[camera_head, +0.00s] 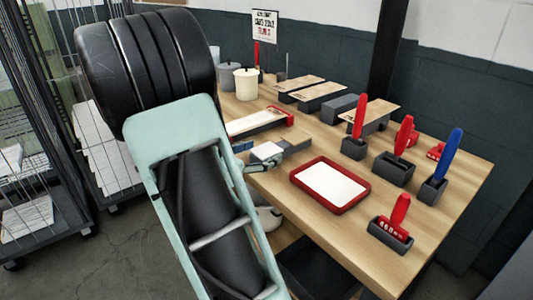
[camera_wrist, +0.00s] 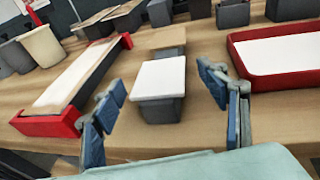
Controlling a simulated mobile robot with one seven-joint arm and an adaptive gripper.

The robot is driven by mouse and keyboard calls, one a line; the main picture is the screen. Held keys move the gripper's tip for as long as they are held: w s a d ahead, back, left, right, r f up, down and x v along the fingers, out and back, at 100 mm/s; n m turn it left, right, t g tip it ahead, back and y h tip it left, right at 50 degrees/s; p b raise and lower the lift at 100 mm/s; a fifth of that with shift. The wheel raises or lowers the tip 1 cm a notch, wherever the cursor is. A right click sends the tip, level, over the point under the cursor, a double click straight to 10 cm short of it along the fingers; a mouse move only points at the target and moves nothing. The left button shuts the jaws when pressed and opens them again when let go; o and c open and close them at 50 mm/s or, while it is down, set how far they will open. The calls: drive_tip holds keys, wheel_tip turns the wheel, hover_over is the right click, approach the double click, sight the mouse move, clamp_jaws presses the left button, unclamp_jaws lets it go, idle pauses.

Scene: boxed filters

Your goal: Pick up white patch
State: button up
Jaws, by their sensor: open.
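The white patch (camera_wrist: 160,77) is a small flat white square on top of a grey block (camera_wrist: 160,110) on the wooden table. In the head view the patch (camera_head: 267,150) shows just beyond my arm, near the table's front edge. My gripper (camera_wrist: 160,92) is open and empty, its two blue-padded fingers apart. In the wrist view the patch and block lie between and beyond the fingers, with no contact visible. In the head view my gripper (camera_head: 255,158) is largely hidden by my arm, with one finger showing close by the block.
A red tray (camera_head: 330,205) with a white sheet stands to the right. A long red-ended holder (camera_wrist: 48,125) stands to the left. Grey holders with red and blue handled tools (camera_head: 395,170) fill the right side.

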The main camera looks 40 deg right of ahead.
drive_tip(key=shift+d, duration=0.1)
drive_tip(key=shift+c, duration=0.2)
drive_tip(key=c, duration=0.9)
drive_tip(key=shift+r, duration=0.15)
